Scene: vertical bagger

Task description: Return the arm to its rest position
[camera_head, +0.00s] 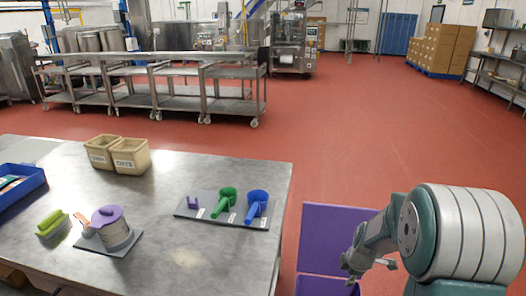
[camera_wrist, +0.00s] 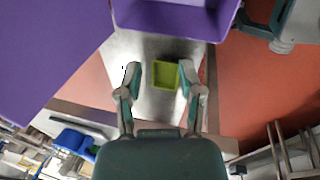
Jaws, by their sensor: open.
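My arm shows at the right of the head view, raised beside the steel table, its gripper (camera_head: 360,266) in front of a purple panel. In the wrist view my gripper (camera_wrist: 160,72) has its two fingers spread apart, with nothing held between them. A lime-green square thing (camera_wrist: 166,76) shows beyond the fingers, apart from them; I cannot tell what it is. A purple open container (camera_wrist: 180,18) lies at the top edge of the wrist view.
The steel table (camera_head: 185,255) carries a grey board (camera_head: 183,209) with green (camera_head: 225,202) and blue (camera_head: 256,205) scoops, two beige bins (camera_head: 118,154) and a purple-lidded pot (camera_head: 112,229). A purple panel (camera_head: 325,240) stands right of the table. Red floor (camera_head: 345,130) is clear behind.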

